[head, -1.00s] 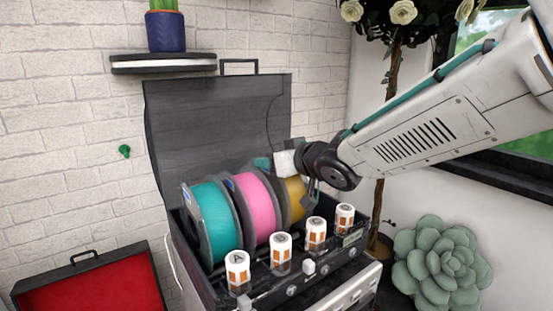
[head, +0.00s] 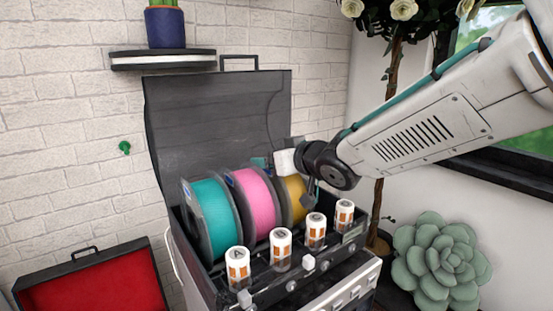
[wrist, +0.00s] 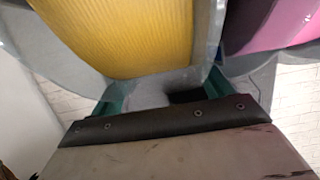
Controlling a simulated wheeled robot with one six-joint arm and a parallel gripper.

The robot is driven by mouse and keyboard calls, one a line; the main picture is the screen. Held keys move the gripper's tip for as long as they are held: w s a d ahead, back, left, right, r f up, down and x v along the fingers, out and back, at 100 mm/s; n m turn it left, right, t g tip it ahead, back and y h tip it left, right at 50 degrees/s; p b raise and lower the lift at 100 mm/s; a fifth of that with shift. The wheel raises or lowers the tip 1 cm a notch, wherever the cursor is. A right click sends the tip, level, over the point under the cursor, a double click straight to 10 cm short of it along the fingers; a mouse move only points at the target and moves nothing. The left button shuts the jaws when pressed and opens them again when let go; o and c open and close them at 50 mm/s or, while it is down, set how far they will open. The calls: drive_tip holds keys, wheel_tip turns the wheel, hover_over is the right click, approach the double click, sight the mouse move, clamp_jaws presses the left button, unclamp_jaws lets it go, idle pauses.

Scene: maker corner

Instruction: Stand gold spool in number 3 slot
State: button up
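The gold spool (head: 294,197) stands upright in the open dark box (head: 218,125), to the right of the pink spool (head: 256,203). My gripper (head: 285,168) is at its upper part and partly covers it in the head view. In the wrist view, the gold spool (wrist: 130,35) fills the top, with its grey flange reaching down to the teal fingers of my gripper (wrist: 160,95). The fingers are spread wide at the spool's rim; whether they press on it is not clear. The slot under the gold spool is hidden, and I can read no number 3.
The teal spool (head: 211,222) stands left of the pink one. Several white labelled canisters (head: 281,246) line the box front, close before the spools. A red-lined case (head: 95,289) lies at lower left. A succulent (head: 436,265) is at right, and a shelf (head: 163,60) is above.

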drive_tip(key=shift+f, duration=0.2)
drive_tip(key=shift+v, duration=4)
drive_tip(key=shift+w+r, duration=0.1)
drive_tip(key=shift+d+h, duration=0.3)
drive_tip(key=shift+d, duration=0.05)
drive_tip(key=s+d+f+m+g+h, duration=0.1)
drive_tip(key=s+d+f+m+h, duration=0.15)
drive_tip(key=d, duration=0.35)
drive_tip(key=s+d+f+m+g+h, duration=0.1)
drive_tip(key=s+d+h, duration=0.25)
drive_tip(key=d, duration=0.25)
drive_tip(key=s+d+f+m+g+h, duration=0.1)
drive_tip(key=s+d+m+h, duration=0.2)
drive_tip(key=d, duration=0.4)
drive_tip(key=s+f+g, duration=0.2)
drive_tip(key=s+g, duration=0.2)
drive_tip(key=s, duration=0.6)
drive_tip(key=s+d+f+g+y, duration=0.1)
drive_tip(key=s+f+g, duration=0.2)
drive_tip(key=s, duration=0.7)
drive_tip(key=shift+g, duration=0.5)
